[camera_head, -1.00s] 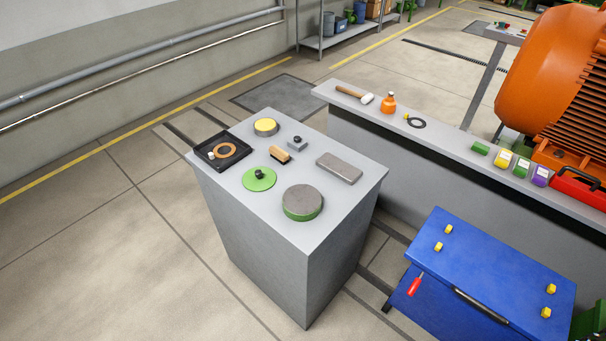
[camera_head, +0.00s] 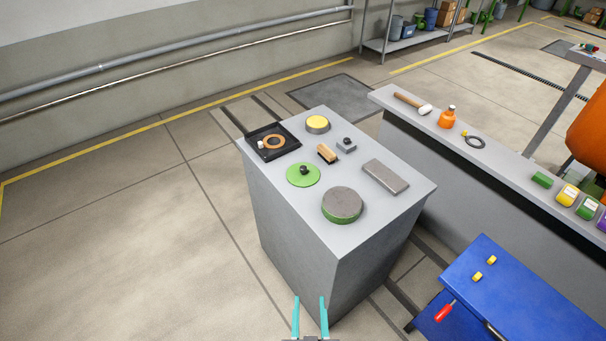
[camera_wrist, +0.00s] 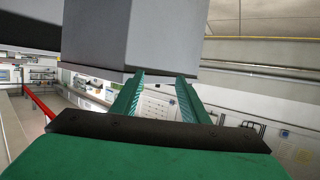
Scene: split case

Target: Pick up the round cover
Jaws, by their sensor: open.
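The round cover appears to be the flat green disc with a black knob (camera_head: 303,174), lying on the top of the grey pedestal (camera_head: 285,215) in the head view. My gripper (camera_head: 310,300) shows at the bottom of the head view with two teal fingers apart and nothing between them. It is in front of and below the pedestal top, well apart from the cover. In the wrist view my gripper (camera_wrist: 160,76) is open, with the grey pedestal side (camera_wrist: 140,35) beyond the fingertips. The cover does not show in the wrist view.
Near the cover are a thick grey disc with a green rim (camera_head: 342,204), a grey block (camera_head: 385,176), a brush (camera_head: 327,153), a black tray (camera_head: 292,151) and a yellow-topped tin (camera_head: 317,124). A blue cabinet (camera_head: 530,295) and a long bench (camera_head: 500,165) stand at right.

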